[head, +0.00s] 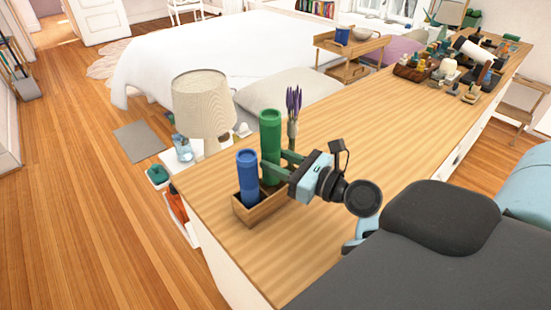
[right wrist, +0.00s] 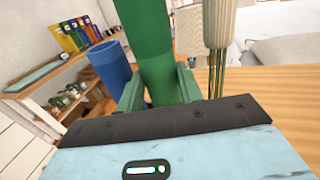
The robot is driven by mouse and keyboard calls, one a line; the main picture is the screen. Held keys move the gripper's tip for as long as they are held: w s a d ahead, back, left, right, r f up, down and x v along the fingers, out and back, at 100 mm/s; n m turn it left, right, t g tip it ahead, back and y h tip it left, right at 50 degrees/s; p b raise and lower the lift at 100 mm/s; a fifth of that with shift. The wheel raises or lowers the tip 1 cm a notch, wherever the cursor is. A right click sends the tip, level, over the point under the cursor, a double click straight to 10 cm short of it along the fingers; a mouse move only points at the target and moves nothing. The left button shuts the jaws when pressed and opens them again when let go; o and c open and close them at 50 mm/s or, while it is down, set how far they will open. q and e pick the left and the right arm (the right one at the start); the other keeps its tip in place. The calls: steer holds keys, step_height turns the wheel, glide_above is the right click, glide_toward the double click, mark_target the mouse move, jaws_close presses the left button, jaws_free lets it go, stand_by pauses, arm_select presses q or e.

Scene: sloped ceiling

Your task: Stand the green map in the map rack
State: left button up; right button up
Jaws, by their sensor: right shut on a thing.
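The green map (head: 270,138) is a rolled tube, standing upright at the wooden map rack (head: 262,212) on the long counter. My right gripper (head: 270,170) is shut around its lower part. The green map also fills the upper middle of the right wrist view (right wrist: 152,45), between my fingers (right wrist: 160,88). Its lower end is at the rack's right part; I cannot tell if it rests on the rack's floor. A blue rolled tube (head: 248,178) stands in the rack's left part and shows in the right wrist view (right wrist: 110,62). My left gripper is not in view.
A vase with purple flowers (head: 292,115) stands just behind the green map. A lamp (head: 203,102) stands beyond the counter's left edge. The wooden counter top (head: 350,120) is clear behind my right arm, with several small objects at its far end.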

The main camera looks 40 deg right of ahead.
steer(key=shift+f+b, duration=0.35)
steer(key=shift+f, duration=0.75)
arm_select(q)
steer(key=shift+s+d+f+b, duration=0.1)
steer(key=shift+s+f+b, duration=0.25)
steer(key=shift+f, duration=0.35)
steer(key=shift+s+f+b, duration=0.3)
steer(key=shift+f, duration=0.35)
arm_select(e)
steer(key=shift+f, duration=1.7)
steer(key=o, duration=1)
steer(key=shift+o, duration=0.2)
steer(key=shift+s, duration=0.1)
